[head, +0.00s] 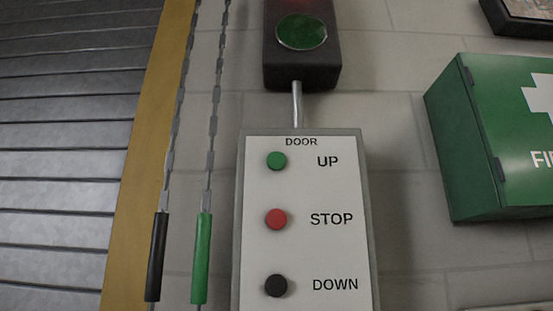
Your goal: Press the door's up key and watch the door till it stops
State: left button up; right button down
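The door control box (342,245) is a white panel in a grey frame on the wall, headed DOOR. Its green up key (276,161) is at the top left beside the word UP. A red stop key (276,219) is below it and a black down key (276,285) is lowest in view. The door (60,150), of grey horizontal slats, fills the left side; its top and bottom edges are out of view. Neither of my grippers is in view, and nothing covers the keys.
Two chains with a black handle (156,257) and a green handle (202,258) hang between the yellow door post (137,180) and the box. A signal lamp box (301,65) is above, its upper part faintly red. A green first-aid cabinet (510,180) is at right.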

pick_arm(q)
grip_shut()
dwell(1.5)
